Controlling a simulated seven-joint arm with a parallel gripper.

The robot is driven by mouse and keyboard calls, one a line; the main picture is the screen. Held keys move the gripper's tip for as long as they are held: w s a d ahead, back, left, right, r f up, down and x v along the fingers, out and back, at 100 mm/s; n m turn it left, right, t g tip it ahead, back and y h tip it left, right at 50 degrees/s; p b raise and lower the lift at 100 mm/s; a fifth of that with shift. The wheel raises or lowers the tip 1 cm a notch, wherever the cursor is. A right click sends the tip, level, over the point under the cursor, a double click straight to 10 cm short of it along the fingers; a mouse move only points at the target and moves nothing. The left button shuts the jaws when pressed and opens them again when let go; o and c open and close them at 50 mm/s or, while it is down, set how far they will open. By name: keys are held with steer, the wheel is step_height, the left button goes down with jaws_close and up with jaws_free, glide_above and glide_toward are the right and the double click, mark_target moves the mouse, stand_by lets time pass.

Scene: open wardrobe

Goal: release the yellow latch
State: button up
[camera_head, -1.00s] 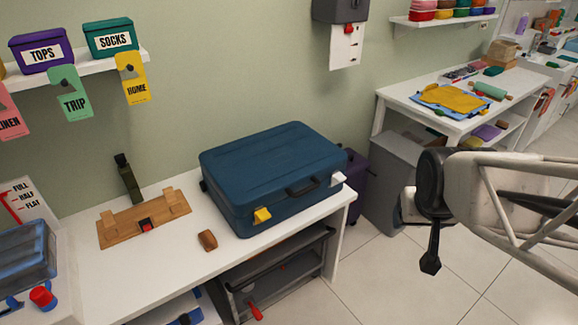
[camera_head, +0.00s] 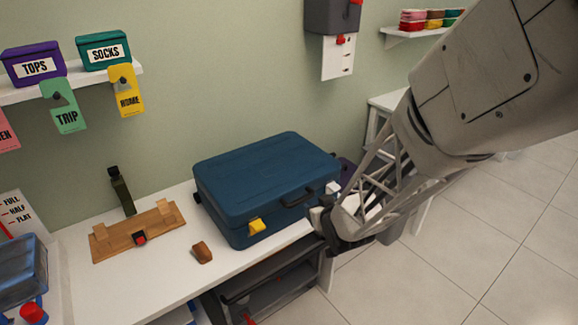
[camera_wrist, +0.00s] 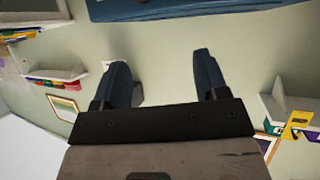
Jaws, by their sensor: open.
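The blue suitcase (camera_head: 262,180) lies closed on the white table. Its yellow latch (camera_head: 257,226) is on the front face, left of the dark handle (camera_head: 298,197). A white latch (camera_head: 333,187) is at the right end of the front. My gripper (camera_head: 322,222) is in front of the suitcase's right part, to the right of the yellow latch and apart from it. In the wrist view my gripper (camera_wrist: 162,80) is open, with nothing between its fingers. That view shows the suitcase's edge (camera_wrist: 190,9) at the top; the yellow latch is not in it.
A wooden board (camera_head: 135,231) with a red-and-black piece and a small brown block (camera_head: 202,252) lie left of the suitcase. A dark green bottle-like item (camera_head: 122,190) stands behind the board. A dark rack (camera_head: 275,285) is under the table. Floor at right is clear.

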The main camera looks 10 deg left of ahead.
steer(key=a+f+n+y, duration=0.2)
steer(key=a+f+y, duration=0.1)
steer(key=a+f, duration=0.4)
steer(key=n+t+y, duration=0.1)
steer(key=y, duration=0.3)
glide_toward(261, 229)
steer(key=x, duration=0.4)
steer(key=shift+s+d+f, duration=0.15)
steer(key=shift+d+f, duration=0.05)
steer(key=shift+a, duration=0.1)
steer(key=shift+x, duration=3.9)
steer(key=shift+r, duration=0.15)
steer(key=c, duration=0.8)
